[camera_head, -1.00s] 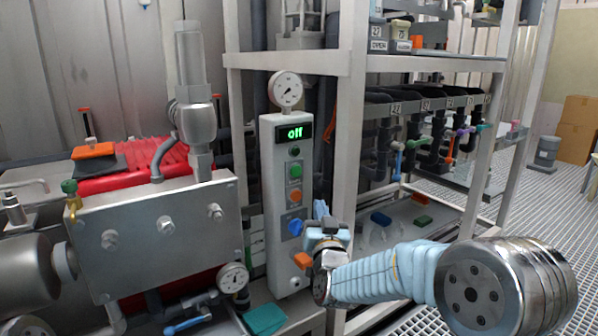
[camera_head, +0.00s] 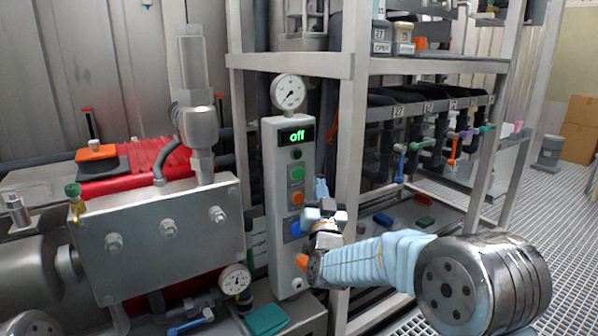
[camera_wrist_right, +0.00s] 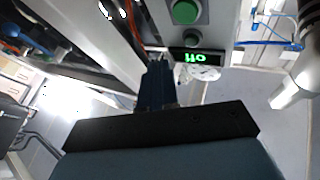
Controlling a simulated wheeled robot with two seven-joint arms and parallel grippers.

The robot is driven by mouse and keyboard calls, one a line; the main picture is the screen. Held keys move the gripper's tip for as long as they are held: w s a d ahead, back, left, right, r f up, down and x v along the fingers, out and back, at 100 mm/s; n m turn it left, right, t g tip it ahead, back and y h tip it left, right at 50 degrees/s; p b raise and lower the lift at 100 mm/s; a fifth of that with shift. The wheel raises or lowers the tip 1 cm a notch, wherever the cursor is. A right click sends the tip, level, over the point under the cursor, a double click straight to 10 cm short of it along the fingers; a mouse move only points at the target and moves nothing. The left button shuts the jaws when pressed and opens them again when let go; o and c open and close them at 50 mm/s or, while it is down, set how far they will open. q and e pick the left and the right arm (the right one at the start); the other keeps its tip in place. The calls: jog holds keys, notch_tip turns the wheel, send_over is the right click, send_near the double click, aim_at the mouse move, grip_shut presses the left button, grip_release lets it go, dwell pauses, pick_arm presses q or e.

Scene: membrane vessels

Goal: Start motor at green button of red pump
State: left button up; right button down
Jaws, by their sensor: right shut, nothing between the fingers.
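The red pump (camera_head: 150,158) is at the left, partly hidden behind a steel block with bolts. To its right stands a grey control box (camera_head: 281,240) with a lit display (camera_head: 297,136) reading "off". My right gripper (camera_head: 321,190) is shut and empty, pointing up just right of the box, near the orange button's height. In the right wrist view, its fingers (camera_wrist_right: 158,64) are beside the display, with a green button (camera_wrist_right: 185,12) above.
A round gauge (camera_head: 289,92) sits on top of the box. A white shelf post (camera_head: 352,150) stands close behind my right gripper. Open grating floor (camera_head: 540,215) lies right.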

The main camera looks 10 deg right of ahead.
aim_at(298, 174)
jog(key=shift+w+a+p, duration=0.1)
jog(key=shift+w+a, duration=0.2)
jog(key=shift+w, duration=0.6)
jog(key=shift+w+a+p, duration=0.1)
jog(key=shift+w+a, duration=0.25)
jog(key=shift+w, duration=0.55)
jog(key=shift+w+a+p, duration=0.1)
jog(key=shift+w+a, duration=0.2)
jog(key=shift+w, duration=0.6)
jog(key=shift+w+a+b, duration=0.15)
jog(key=shift+w+b, duration=0.2)
jog(key=shift+b, duration=0.05)
